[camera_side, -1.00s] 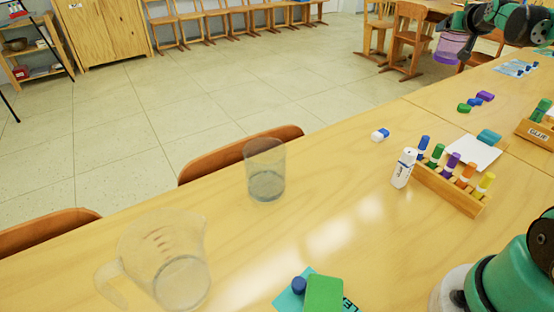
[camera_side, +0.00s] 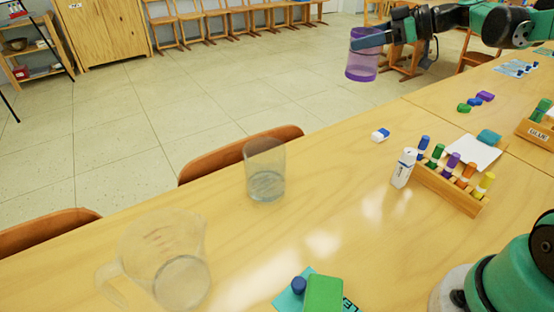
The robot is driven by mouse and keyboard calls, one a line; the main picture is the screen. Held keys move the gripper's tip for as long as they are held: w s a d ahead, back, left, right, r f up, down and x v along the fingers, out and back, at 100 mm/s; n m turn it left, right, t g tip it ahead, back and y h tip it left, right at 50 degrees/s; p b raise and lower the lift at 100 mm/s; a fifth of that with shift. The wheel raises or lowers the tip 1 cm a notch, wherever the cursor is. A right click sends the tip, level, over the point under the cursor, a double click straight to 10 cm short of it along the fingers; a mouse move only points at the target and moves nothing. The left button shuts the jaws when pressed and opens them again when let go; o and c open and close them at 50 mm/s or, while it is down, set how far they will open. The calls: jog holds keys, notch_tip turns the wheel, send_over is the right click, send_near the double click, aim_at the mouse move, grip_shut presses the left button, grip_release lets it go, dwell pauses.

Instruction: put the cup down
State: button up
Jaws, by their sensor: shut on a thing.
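A translucent purple cup (camera_side: 362,66) is up in the air at the upper right, beyond the table's far edge in the picture. My gripper (camera_side: 368,40) is shut on the cup near its rim. The cup looks upright or nearly so. The wooden table (camera_side: 310,210) lies below and nearer to the camera. I cannot tell exactly how high the cup is above the table.
A clear glass (camera_side: 265,172) and a clear measuring jug (camera_side: 165,260) stand on the table. A rack of markers (camera_side: 450,188), a glue bottle (camera_side: 404,168) and an eraser (camera_side: 381,135) are to the right. The table's middle is clear.

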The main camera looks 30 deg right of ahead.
notch_tip(320, 180, down, 19)
jog(key=shift+f, duration=0.1)
dwell(0.4)
jog(key=o, duration=1.2)
